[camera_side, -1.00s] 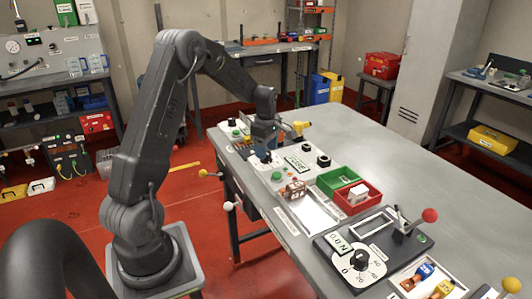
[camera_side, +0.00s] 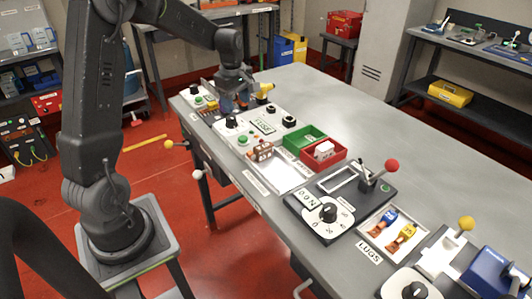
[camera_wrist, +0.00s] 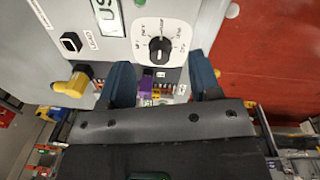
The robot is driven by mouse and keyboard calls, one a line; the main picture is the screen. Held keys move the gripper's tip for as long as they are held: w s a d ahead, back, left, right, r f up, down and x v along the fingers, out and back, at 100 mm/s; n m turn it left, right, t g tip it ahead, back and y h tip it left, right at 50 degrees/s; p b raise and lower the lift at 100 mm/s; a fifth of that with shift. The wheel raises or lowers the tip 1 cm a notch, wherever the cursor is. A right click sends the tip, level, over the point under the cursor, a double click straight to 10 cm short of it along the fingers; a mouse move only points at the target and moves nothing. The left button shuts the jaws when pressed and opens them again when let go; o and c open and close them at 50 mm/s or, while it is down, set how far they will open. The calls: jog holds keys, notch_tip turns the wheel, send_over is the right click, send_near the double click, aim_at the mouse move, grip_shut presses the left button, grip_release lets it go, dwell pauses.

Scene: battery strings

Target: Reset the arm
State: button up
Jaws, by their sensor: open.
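My gripper (camera_side: 235,92) hangs over the far left part of the workbench (camera_side: 330,95) in the side view. In the wrist view its two dark blue fingers (camera_wrist: 161,75) are spread apart with no object clasped between them. Below and between them shows a row of small coloured pieces, including a purple one (camera_wrist: 147,83). A black dial (camera_wrist: 160,49) on a white plate lies just beyond the fingertips. A yellow-handled part (camera_wrist: 72,85) is left of the fingers in the wrist view; it also shows right of my gripper in the side view (camera_side: 265,90).
Green (camera_side: 304,137) and red (camera_side: 325,155) bins stand mid-bench. Nearer are a dial box with a red-knobbed lever (camera_side: 392,165), a LUGS tray (camera_side: 392,232) and a yellow-knobbed lever (camera_side: 466,223). The bench's far right side is clear.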

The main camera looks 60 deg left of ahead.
jog(key=s+d+r+m+t, duration=0.2)
jog(key=s+d+r+m, duration=0.4)
jog(key=d, duration=0.4)
jog(key=s+d+r+m+t, duration=0.2)
jog(key=s+d+r+m, duration=0.35)
jog(key=d+m, duration=0.3)
jog(key=s+d+f+m+t, duration=0.1)
jog(key=s+d+m, duration=0.4)
jog(key=s+m, duration=0.1)
jog(key=shift+s+f, duration=0.25)
jog(key=shift+s, duration=0.65)
